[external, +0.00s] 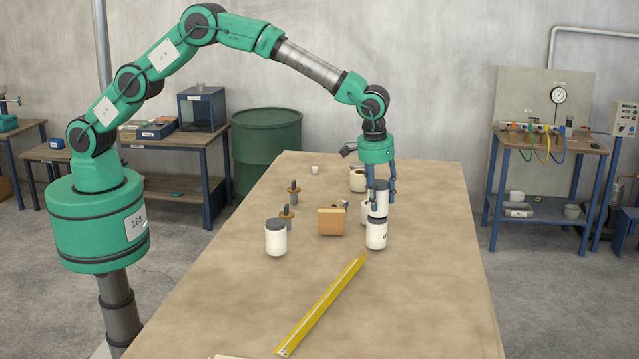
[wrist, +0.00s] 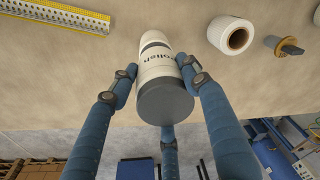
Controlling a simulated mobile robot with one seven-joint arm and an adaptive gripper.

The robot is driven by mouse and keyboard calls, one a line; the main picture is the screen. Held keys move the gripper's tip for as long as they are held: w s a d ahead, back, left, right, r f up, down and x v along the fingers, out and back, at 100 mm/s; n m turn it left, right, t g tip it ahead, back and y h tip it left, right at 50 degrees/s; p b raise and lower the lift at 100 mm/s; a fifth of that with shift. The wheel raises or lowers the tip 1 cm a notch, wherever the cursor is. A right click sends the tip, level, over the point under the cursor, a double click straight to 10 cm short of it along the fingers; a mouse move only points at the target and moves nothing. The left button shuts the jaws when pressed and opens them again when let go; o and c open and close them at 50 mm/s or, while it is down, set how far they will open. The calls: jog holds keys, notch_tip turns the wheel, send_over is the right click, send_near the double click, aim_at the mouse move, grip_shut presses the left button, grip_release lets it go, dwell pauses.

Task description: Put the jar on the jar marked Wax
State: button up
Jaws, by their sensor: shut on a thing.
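My gripper (external: 380,194) is shut on a white jar (external: 379,205) with a grey lid, held upright. In the wrist view the fingers close around this jar (wrist: 157,70); its label reads "Polish" and its grey lid (wrist: 165,103) faces the camera. Directly below it in the external view is another white jar (external: 376,236) with a dark lid, its label partly showing a "W". The held jar is lined up over that lid; I cannot tell whether they touch. In the wrist view the lower jar (wrist: 155,36) shows just past the held one.
A white jar with a dark lid (external: 276,240), a brown block (external: 331,222) and two dark-handled tools (external: 293,195) (external: 286,217) stand to the left. A white roll (wrist: 231,36) is close by. A yellow bar (external: 320,305) lies in front. The table's right side is clear.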

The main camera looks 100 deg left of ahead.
jog(key=shift+f, duration=0.15)
jog(key=o, duration=1.3)
jog(key=shift+f, duration=0.1)
jog(key=shift+o, duration=0.2)
jog(key=r, duration=0.3)
jog(key=r+b, duration=0.1)
jog(key=r, duration=0.3)
jog(key=s+d+r+b, duration=0.1)
jog(key=r, duration=0.3)
jog(key=shift+r, duration=0.25)
jog(key=shift+d+r, duration=0.1)
jog(key=shift+r, duration=0.2)
